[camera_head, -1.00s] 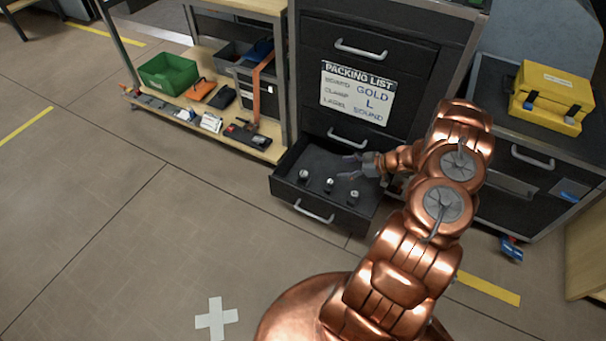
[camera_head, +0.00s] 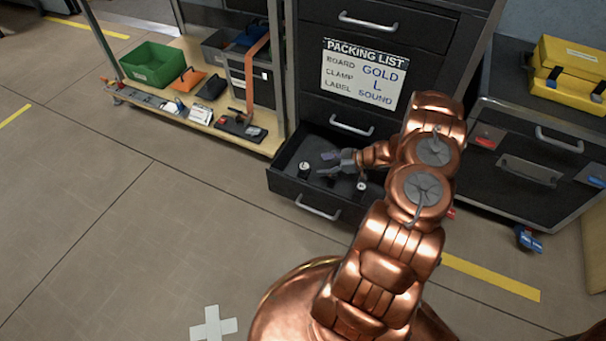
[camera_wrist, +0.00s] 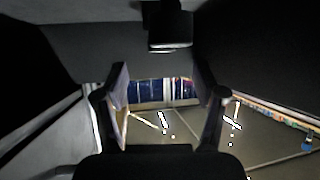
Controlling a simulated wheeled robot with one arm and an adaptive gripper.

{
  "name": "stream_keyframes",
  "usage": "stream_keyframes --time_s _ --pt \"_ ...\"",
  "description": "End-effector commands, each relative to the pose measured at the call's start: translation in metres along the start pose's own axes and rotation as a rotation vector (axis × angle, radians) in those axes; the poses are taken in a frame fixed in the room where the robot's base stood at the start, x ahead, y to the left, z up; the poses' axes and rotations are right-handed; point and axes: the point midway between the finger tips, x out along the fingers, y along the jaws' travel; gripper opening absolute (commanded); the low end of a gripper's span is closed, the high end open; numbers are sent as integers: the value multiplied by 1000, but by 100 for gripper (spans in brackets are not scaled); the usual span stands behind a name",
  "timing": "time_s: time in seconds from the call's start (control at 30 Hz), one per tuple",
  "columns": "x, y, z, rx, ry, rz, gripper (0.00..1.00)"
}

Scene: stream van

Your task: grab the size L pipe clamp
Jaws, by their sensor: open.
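The open bottom drawer (camera_head: 285,182) holds small dark pipe clamps with light tops. One clamp (camera_head: 305,167) stands at the left of the drawer and another (camera_head: 361,186) at the right. A clamp between them is largely hidden by my gripper. No size marking is readable on any clamp, so I cannot tell which is L. My gripper (camera_head: 324,164) is over the drawer, pointing left, open and empty, right of the left clamp. In the wrist view my two fingers (camera_wrist: 165,100) are spread apart with nothing seen between them.
A packing list (camera_head: 362,75) on the cabinet reads board GOLD, clamp L, label SOUND. A dark block (camera_wrist: 170,28) at the top of the wrist view is unclear. Drawer walls surround my gripper. A shelf with a green bin (camera_head: 152,65) stands left; a yellow case (camera_head: 572,75) sits right.

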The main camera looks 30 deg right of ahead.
Motion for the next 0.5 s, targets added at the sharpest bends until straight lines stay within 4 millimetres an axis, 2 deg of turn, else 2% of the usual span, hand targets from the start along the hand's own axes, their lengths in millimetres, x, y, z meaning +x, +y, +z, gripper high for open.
stream_keyframes --time_s 0.1,0.37,0.5 --pt "15 0 1 -1 1 -1 70" --pt "33 -1 0 -2 0 -2 70" --pt "54 -3 -1 -2 -1 -4 70"
